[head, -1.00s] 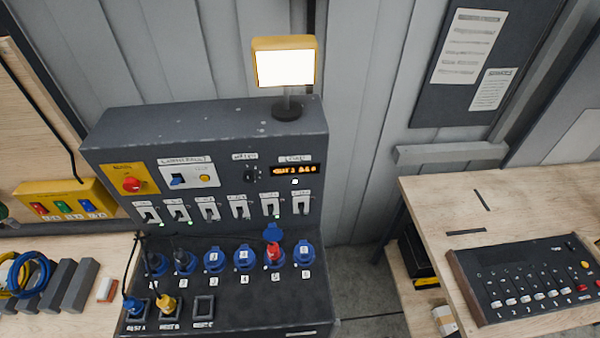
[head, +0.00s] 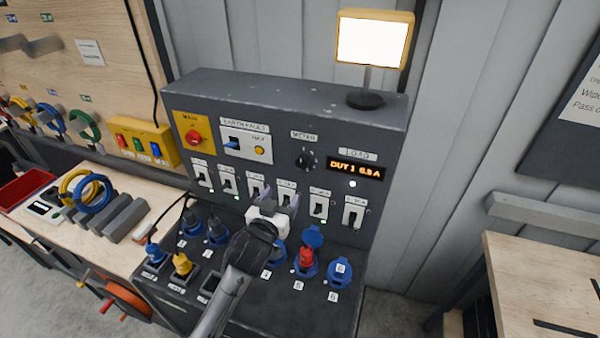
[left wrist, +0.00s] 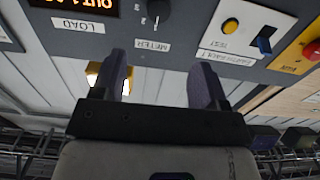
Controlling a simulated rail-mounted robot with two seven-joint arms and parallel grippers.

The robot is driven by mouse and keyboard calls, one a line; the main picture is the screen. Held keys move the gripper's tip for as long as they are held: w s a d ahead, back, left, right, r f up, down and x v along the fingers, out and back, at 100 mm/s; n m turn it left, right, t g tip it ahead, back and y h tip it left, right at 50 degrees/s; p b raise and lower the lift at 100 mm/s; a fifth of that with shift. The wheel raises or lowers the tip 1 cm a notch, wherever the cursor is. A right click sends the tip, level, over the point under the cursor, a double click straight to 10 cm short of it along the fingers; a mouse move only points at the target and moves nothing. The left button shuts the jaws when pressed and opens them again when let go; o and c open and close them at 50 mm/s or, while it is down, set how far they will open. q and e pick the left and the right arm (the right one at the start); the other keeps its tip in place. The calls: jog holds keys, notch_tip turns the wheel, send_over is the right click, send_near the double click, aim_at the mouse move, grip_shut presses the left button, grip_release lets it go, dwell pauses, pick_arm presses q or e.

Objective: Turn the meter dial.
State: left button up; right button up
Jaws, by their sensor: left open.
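The meter dial (head: 307,160) is a small black knob under the METER label on the dark grey panel (head: 240,92). In the left wrist view the dial (left wrist: 158,12) shows at the top edge, beyond and between my fingers. My left gripper (head: 272,203) is in front of the row of switches, below the dial and apart from it. Its two fingers also show in the left wrist view (left wrist: 160,78), spread open with nothing between them. The load display (head: 356,172) right of the dial reads OUT 1 and about 0.5 A. My right gripper is not in view.
A red main knob (head: 194,138) and an earth fault unit (head: 246,146) sit left of the dial. Blue sockets (head: 340,272) and a red plug (head: 306,257) are below. A lit lamp (head: 374,42) stands on top. Cables hang at the panel's left.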

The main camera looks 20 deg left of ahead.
aim_at(301, 163)
pick_arm(q)
jog(key=w, duration=0.9)
jog(key=w+p, duration=0.1)
jog(key=w, duration=0.4)
jog(key=shift+r, duration=0.25)
jog(key=c, duration=0.9)
